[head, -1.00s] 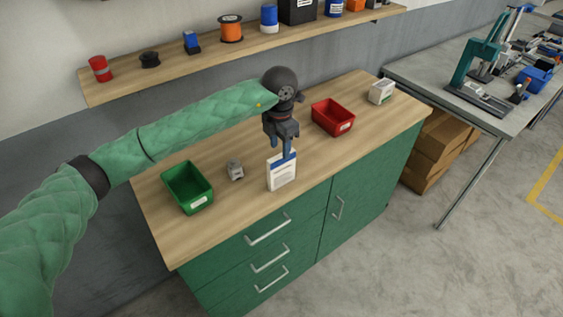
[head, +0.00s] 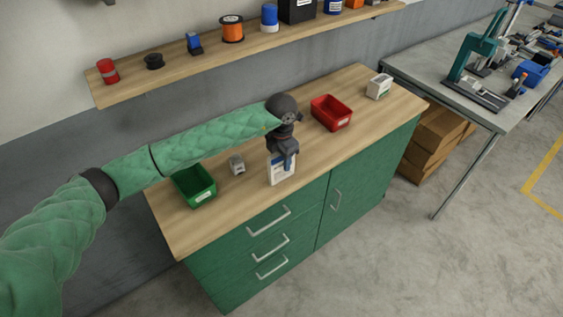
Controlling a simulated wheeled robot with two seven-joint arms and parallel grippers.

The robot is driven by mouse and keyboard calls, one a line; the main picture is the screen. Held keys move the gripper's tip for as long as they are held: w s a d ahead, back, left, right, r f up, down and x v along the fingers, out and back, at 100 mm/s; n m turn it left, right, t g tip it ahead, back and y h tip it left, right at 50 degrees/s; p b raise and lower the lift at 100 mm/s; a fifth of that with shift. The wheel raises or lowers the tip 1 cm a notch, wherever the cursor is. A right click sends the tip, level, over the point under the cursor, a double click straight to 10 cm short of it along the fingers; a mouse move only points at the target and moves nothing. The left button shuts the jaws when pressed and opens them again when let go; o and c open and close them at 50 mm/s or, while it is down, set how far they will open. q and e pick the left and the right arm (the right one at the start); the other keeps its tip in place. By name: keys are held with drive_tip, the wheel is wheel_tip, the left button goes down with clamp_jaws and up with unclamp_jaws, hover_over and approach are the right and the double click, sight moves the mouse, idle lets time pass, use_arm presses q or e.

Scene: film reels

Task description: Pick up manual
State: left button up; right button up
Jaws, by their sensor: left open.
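The manual (head: 281,175), a white booklet with a blue top, stands near the front edge of the wooden cabinet top, between the green bin and the red bin. My left gripper (head: 287,163) points down at the manual's top, with its fingers in front of or around the upper part. The jaws are open. The fingers hide part of the blue top, and I cannot tell whether they touch it. My right gripper is not in view.
On the same wooden top (head: 225,215) are a green bin (head: 195,187), a small grey object (head: 237,165), a red bin (head: 331,113) and a white box (head: 379,87). A wall shelf (head: 180,66) with several items runs behind. A grey workbench (head: 425,80) stands at right.

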use_arm(q)
drive_tip(key=shift+f, duration=0.2)
drive_tip(key=shift+s, duration=0.1)
clamp_jaws()
